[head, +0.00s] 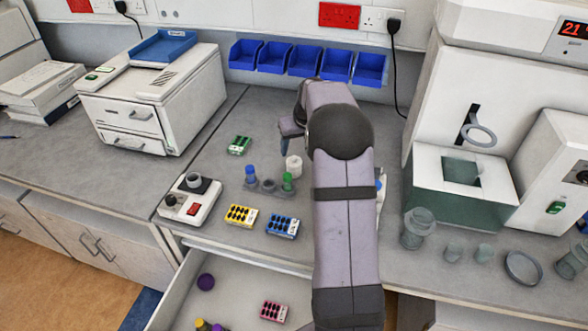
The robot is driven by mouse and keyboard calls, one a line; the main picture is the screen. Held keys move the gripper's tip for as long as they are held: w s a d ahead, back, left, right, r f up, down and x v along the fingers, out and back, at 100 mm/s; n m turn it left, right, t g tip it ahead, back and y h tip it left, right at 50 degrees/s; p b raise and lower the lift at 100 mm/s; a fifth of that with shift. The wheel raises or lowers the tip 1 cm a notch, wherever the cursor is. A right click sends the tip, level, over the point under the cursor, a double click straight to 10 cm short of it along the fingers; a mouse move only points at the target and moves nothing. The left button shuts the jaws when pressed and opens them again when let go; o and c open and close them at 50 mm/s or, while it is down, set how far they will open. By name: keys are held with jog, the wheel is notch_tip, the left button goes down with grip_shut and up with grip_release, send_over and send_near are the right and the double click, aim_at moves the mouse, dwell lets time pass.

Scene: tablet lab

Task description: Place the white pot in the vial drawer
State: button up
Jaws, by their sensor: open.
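A small white pot (293,166) stands upright on the grey bench, just behind a green-capped vial. An open drawer (178,306) below the bench front holds capped vials (203,326), a purple ball (205,282) and a pink blister pack (272,311); it appears to be the vial drawer. My gripper (285,146) is above the bench, behind and slightly left of the white pot, apart from it in the picture. The jaws are open and I see nothing in them. My arm hides much of the gripper and part of the bench.
A grey vial holder (268,186) with blue- and green-capped vials is beside the pot. Green (239,145), yellow (241,215) and blue (282,226) blister packs lie around it. A small device (190,201) stands left; glassware (418,229) stands right. Blue bins (305,60) line the wall.

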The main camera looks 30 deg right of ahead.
aim_at(294, 157)
jog(key=shift+p+x, duration=0.4)
jog(key=shift+x, duration=0.55)
jog(key=shift+a+f+p, duration=0.2)
jog(key=shift+f+p, duration=0.45)
jog(key=shift+p, duration=0.1)
jog(key=shift+p+x, duration=0.65)
jog(key=shift+x, duration=1.4)
jog(key=shift+s+a, duration=0.1)
jog(key=c, duration=1.4)
jog(key=shift+o, duration=0.2)
notch_tip(294, 157, up, 10)
jog(key=b, duration=0.3)
